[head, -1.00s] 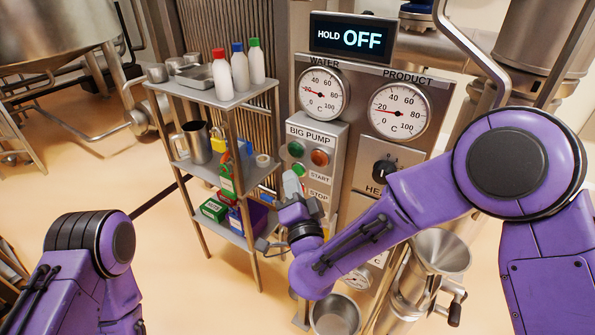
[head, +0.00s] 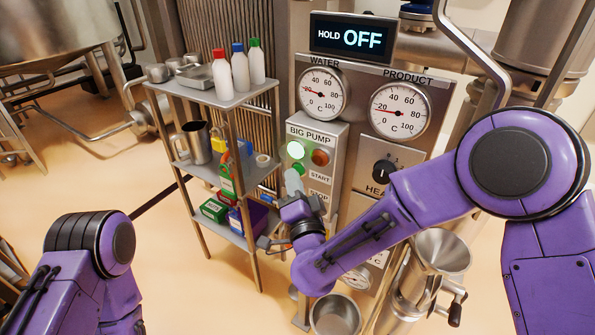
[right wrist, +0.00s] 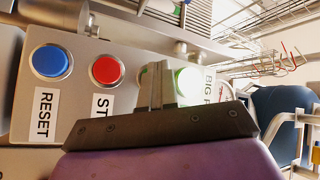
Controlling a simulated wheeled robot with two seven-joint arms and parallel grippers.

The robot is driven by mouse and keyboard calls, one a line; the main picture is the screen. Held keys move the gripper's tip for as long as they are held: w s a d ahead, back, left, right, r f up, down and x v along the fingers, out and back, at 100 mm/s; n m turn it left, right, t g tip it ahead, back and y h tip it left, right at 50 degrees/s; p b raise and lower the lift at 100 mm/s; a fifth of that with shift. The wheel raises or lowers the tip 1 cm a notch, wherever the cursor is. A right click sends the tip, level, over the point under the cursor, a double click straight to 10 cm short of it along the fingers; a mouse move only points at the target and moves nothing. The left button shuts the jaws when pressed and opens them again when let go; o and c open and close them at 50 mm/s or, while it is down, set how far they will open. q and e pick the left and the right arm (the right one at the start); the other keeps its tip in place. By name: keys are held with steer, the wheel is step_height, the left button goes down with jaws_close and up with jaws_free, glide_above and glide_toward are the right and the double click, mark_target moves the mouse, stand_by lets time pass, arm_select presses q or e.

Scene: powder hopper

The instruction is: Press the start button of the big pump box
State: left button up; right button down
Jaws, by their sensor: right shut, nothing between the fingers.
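The green start button (head: 298,168) shows just above my right gripper (head: 293,181). In the right wrist view my shut, empty fingers (right wrist: 160,70) lie over the start button and mostly hide it. They are at or very near it; contact cannot be told. My left gripper is out of view.
In the right wrist view the red stop button (right wrist: 107,70) and blue reset button (right wrist: 50,61) lie left of my fingers. A shelf rack (head: 215,95) with bottles stands left of the box. A heat knob (head: 384,172) and steel funnel (head: 440,250) are to the right.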

steer(key=shift+s+a, duration=0.45)
steer(key=shift+s, duration=0.15)
steer(key=shift+s+a+b, duration=0.3)
steer(key=shift+s+a, duration=0.45)
steer(key=shift+s, duration=0.25)
steer(key=shift+s+a+b, duration=0.25)
steer(key=shift+s+a, duration=0.45)
steer(key=shift+s, duration=0.3)
steer(key=s+d+f+n+g+h, duration=0.1)
steer(key=s+d+f+g, duration=0.15)
steer(key=d+f, duration=0.4)
steer(key=s+d+f+n+g, duration=0.1)
steer(key=d+f+n+g, duration=0.15)
steer(key=f, duration=0.65)
steer(key=s+d+f+g+h, duration=0.1)
steer(key=s+d+f+g, duration=0.1)
steer(key=d+f+g, duration=0.45)
steer(key=s+d+f+g+h, duration=0.2)
steer(key=s+d+f, duration=0.5)
steer(key=s, duration=0.5)
steer(key=s+d+f+g+h, duration=0.2)
steer(key=s+d+f, duration=0.6)
steer(key=s, duration=0.4)
steer(key=shift+d+f+g, duration=0.15)
steer(key=shift+f+g, duration=0.55)
steer(key=shift+g, duration=0.15)
